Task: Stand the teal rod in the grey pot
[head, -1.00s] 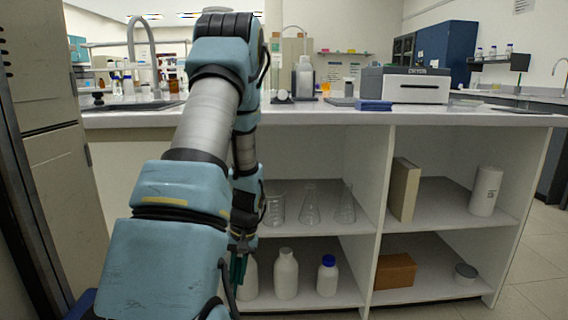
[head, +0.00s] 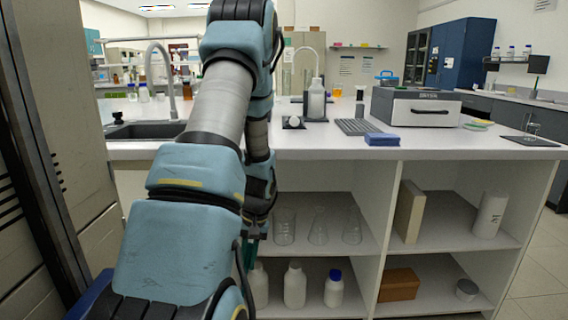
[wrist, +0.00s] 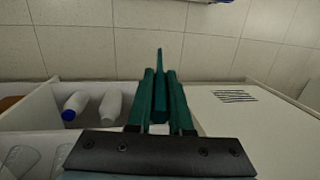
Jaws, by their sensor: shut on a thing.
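My gripper (wrist: 161,100) is shut on the teal rod (wrist: 160,72). The rod shows between the two dark teal fingers in the wrist view, its narrow end pointing away past the fingertips. In the head view my gripper (head: 251,238) hangs low in front of the shelves, left of the glassware, and a teal part shows below it. A small round grey container (head: 466,290) stands on the lower right shelf; I cannot tell whether it is the grey pot. My arm hides part of the counter and shelves.
White bottles (head: 294,285) stand on the lower left shelf, with glassware (head: 318,226) above. A brown box (head: 398,284) is on the lower right shelf. The counter (head: 330,142) holds a grey machine (head: 416,108), a blue box (head: 381,139) and a sink (head: 145,130).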

